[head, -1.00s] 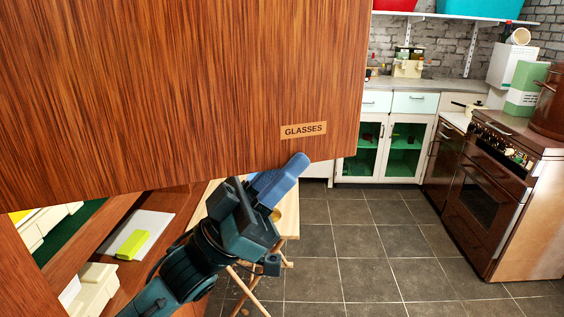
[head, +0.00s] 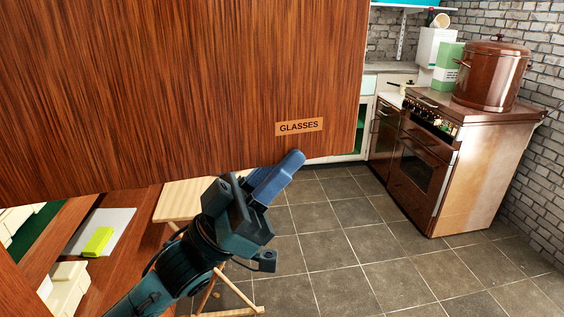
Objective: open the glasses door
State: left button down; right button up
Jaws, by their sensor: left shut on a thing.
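The glasses door (head: 180,90) is a large brown wood-grain panel that fills the upper left of the head view. Its tan label (head: 299,126) reads GLASSES near the lower right corner. The door stands out from the wall unit, with shelves showing below it. My left gripper (head: 272,180) is at the door's lower edge, just under the label, and is shut on the door. One blue finger shows; where the other grips is hidden. My right gripper is not in view.
Below the door are a brown shelf with a yellow-green block (head: 98,242) on a grey-white board and cream containers (head: 66,288). A light wooden folding table (head: 185,200) stands behind my left arm. A brown stove (head: 440,160) with a copper pot (head: 492,75) stands right. The tiled floor between is clear.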

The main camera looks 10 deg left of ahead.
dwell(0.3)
pick_arm(q)
jog(key=c, duration=1.4)
grip_release()
jog(key=shift+o, duration=0.2)
